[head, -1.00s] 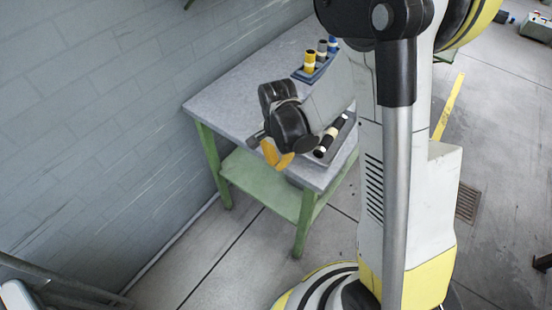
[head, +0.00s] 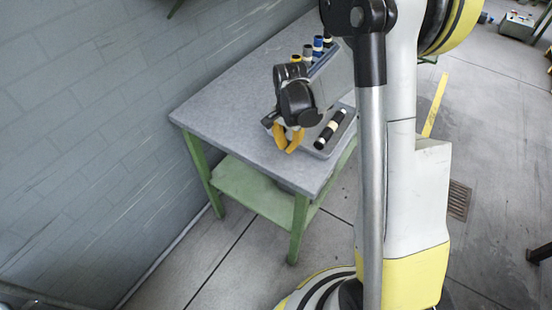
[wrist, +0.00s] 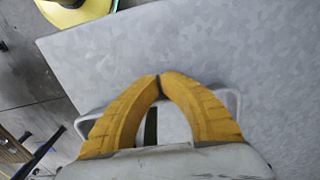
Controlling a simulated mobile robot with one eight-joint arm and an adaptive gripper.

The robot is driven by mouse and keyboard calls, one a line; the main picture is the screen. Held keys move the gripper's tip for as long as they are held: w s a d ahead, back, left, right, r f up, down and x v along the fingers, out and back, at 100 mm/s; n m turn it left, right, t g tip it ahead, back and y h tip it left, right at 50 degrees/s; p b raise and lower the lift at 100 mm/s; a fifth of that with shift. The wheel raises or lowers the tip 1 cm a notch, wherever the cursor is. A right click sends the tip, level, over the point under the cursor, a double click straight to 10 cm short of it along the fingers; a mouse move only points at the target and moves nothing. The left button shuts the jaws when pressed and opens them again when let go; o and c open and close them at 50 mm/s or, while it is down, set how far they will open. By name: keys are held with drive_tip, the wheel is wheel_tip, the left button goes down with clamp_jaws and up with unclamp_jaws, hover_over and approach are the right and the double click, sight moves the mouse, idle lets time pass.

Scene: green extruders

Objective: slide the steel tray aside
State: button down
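The grey steel tray (head: 322,155) lies on the grey table top (head: 235,115), near its right edge. A black cylinder with pale bands (head: 331,130) lies in it. My gripper (head: 290,150) is at the tray's left side, low over the table top. In the wrist view my gripper's yellow fingers (wrist: 158,84) are shut, with their tips together. Parts of the tray's rim (wrist: 236,102) show on both sides of the fingers. The fingers hide the rim between them, so I cannot tell whether they touch it. A dark strip shows between the fingers.
A small rack with several yellow, grey and blue capped bottles (head: 308,50) stands behind my gripper. The table's left and front parts are clear. A green shelf (head: 250,187) sits below, and a grey wall (head: 90,110) runs along the left.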

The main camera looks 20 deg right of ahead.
drive_tip(key=w+d, duration=0.4)
drive_tip(key=d, duration=0.2)
drive_tip(key=w+d, duration=0.4)
drive_tip(key=d, duration=0.2)
drive_tip(key=w+d, duration=0.5)
drive_tip(key=d, duration=0.2)
drive_tip(key=shift+d, duration=0.1)
